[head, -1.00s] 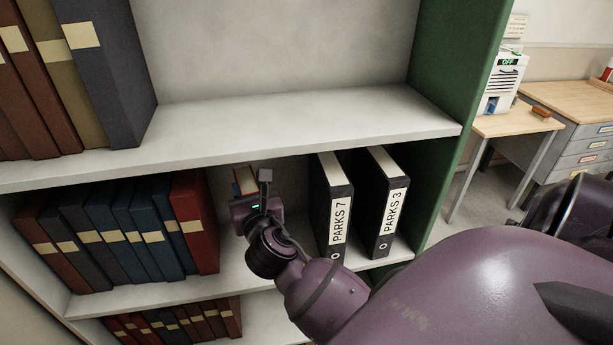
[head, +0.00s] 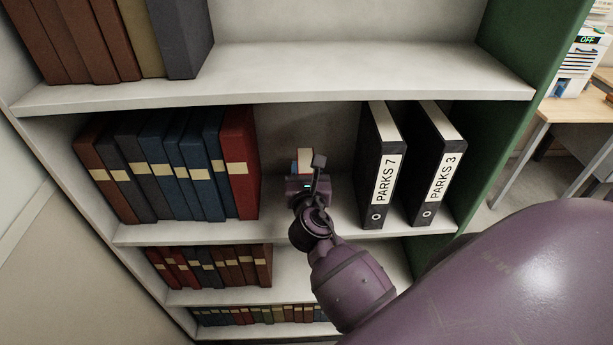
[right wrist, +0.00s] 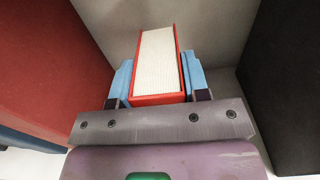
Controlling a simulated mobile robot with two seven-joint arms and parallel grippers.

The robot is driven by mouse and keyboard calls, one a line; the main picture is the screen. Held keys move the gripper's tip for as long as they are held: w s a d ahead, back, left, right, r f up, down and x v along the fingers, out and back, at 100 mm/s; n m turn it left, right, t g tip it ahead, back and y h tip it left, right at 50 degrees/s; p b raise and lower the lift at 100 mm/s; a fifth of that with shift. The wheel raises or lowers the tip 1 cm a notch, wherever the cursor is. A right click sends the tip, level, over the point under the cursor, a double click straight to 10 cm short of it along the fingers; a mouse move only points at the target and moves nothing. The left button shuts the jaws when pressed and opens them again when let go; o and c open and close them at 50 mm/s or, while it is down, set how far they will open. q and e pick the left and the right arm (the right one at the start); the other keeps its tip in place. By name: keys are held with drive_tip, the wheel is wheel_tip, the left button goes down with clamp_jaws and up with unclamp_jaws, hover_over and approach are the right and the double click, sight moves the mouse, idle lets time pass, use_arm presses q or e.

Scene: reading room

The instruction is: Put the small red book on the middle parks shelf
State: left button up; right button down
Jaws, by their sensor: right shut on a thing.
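The small red book (right wrist: 158,62) stands between the blue finger pads of my right gripper (right wrist: 157,85) in the right wrist view, its white page edges facing the camera. In the head view the book (head: 305,157) shows as a pale block with a little red beyond my right gripper (head: 304,170). My right gripper is shut on it, inside the middle shelf (head: 278,226), in the gap between the large red book and the PARKS 7 binder. Whether the book's bottom touches the shelf is hidden. My left gripper is not in view.
A large red book (head: 239,165) ends the row on the gap's left. The PARKS 7 binder (head: 379,165) and PARKS 3 binder (head: 436,165) stand on its right. The upper shelf board (head: 330,75) lies above. A green side panel (head: 500,130) closes the right end.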

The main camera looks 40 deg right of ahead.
drive_tip(key=shift+f, duration=0.6)
drive_tip(key=shift+f, duration=0.1)
drive_tip(key=shift+f, duration=0.1)
drive_tip(key=c, duration=0.6)
unclamp_jaws()
